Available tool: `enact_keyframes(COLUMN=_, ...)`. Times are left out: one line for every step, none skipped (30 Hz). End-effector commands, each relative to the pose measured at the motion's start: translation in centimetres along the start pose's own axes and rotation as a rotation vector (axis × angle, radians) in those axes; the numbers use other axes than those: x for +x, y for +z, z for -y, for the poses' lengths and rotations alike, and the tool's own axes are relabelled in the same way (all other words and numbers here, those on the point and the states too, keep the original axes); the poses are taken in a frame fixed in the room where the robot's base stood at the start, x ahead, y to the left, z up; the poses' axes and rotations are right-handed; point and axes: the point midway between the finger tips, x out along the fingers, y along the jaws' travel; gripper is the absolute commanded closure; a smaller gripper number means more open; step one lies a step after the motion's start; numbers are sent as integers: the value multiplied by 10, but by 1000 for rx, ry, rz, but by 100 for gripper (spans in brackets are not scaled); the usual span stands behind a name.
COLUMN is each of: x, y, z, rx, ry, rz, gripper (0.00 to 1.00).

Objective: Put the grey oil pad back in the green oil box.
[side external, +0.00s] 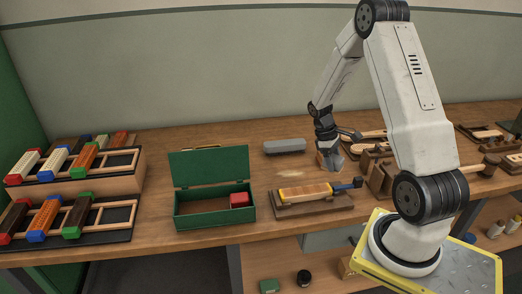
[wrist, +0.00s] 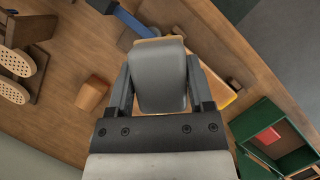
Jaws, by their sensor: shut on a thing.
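My gripper (side external: 328,153) is shut on the grey oil pad (wrist: 160,80), which sits between its two fingers in the wrist view (wrist: 160,66). The pad shows a rounded grey face and a tan edge at its far end. In the side view the held piece is small and its shape is hard to make out. My gripper is over the table, behind and right of the clamped brush block. The green oil box (side external: 214,222) stands to the left with its lid up and a red block (side external: 240,199) inside at the right. It also shows in the wrist view (wrist: 248,121).
A yellow-orange brush block (side external: 305,192) lies in a wooden holder (side external: 290,212) with a blue-handled clamp. A long grey block (side external: 284,146) lies behind, between box and gripper. Racks of coloured brushes (side external: 70,215) stand far left. Wooden pieces crowd the right.

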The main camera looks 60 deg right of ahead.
Motion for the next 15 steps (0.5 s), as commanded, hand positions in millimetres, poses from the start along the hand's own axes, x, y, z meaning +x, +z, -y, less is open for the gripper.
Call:
enact_keyframes(x=0, y=0, z=0, rx=0, ry=0, rz=0, gripper=80)
enact_keyframes(x=0, y=0, z=0, rx=1, ry=0, rz=0, gripper=80)
enact_keyframes(x=0, y=-1, z=0, rx=3, ry=-1, rz=0, gripper=80)
enact_keyframes(x=0, y=-1, z=1, rx=5, ry=-2, rz=0, gripper=80)
enact_keyframes(x=0, y=-2, z=2, rx=9, ry=-4, rz=-1, gripper=80)
enact_keyframes(x=-1, y=-3, z=3, rx=17, ry=-7, rz=-1, gripper=80)
enact_keyframes(x=-1, y=-5, z=4, rx=25, ry=-10, rz=-1, gripper=80)
enact_keyframes(x=-2, y=-6, z=6, rx=35, ry=-14, rz=-1, gripper=80)
enact_keyframes(x=-3, y=-9, z=9, rx=51, ry=-21, rz=-1, gripper=80)
enact_keyframes(x=-4, y=-12, z=12, rx=67, ry=-28, rz=-1, gripper=80)
enact_keyframes(x=-4, y=-14, z=14, rx=85, ry=-35, rz=0, gripper=80)
enact_keyframes(x=-6, y=-18, z=19, rx=112, ry=-47, rz=-1, gripper=80)
enact_keyframes(x=-7, y=-22, z=23, rx=134, ry=-56, rz=-1, gripper=80)
enact_keyframes(x=-8, y=-25, z=27, rx=161, ry=-67, rz=0, gripper=80)
enact_keyframes(x=-10, y=-30, z=34, rx=197, ry=-83, rz=1, gripper=80)
